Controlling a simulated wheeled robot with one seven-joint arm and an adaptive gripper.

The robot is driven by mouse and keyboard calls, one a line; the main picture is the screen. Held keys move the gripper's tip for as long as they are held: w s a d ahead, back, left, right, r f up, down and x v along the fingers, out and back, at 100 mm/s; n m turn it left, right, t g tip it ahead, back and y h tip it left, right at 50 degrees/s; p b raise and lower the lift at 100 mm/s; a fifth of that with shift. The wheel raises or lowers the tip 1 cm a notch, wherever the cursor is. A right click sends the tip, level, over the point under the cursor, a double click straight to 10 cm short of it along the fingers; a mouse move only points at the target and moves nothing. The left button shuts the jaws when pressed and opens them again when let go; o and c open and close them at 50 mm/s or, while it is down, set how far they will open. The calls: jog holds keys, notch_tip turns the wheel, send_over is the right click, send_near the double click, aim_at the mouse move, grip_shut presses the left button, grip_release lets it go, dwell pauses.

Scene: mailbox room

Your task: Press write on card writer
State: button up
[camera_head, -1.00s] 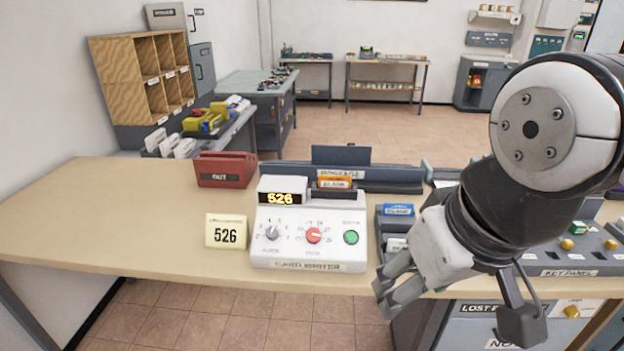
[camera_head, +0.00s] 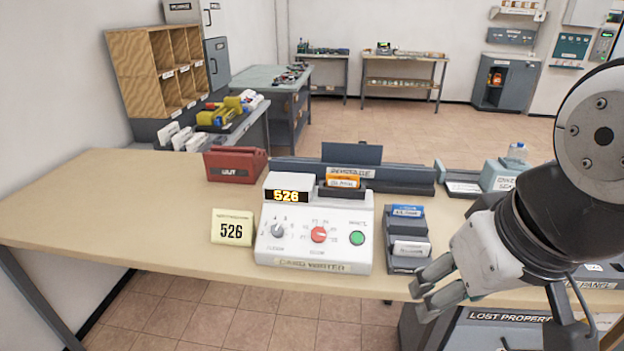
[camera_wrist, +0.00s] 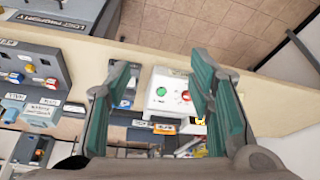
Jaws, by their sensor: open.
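The white card writer (camera_head: 314,232) stands on the desk with a lit display (camera_head: 287,196) reading 526. Its front has a grey knob (camera_head: 277,231), a red knob (camera_head: 319,235) and a round green button (camera_head: 357,238) at the right. An orange-topped card (camera_head: 342,182) stands in a slot at its back. My gripper (camera_head: 434,291) is open and empty, to the right of the card writer and apart from it, near the desk's front edge. In the wrist view the green button (camera_wrist: 161,91) and red knob (camera_wrist: 186,96) show between my fingers (camera_wrist: 166,105).
A card tray (camera_head: 405,262) with blue and white cards stands between the card writer and my gripper. A yellow 526 note (camera_head: 232,227) is to the left, and a red OUT tray (camera_head: 235,164) behind it. The desk's left part (camera_head: 110,215) is clear.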

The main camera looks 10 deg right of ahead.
grip_shut()
dwell(1.1)
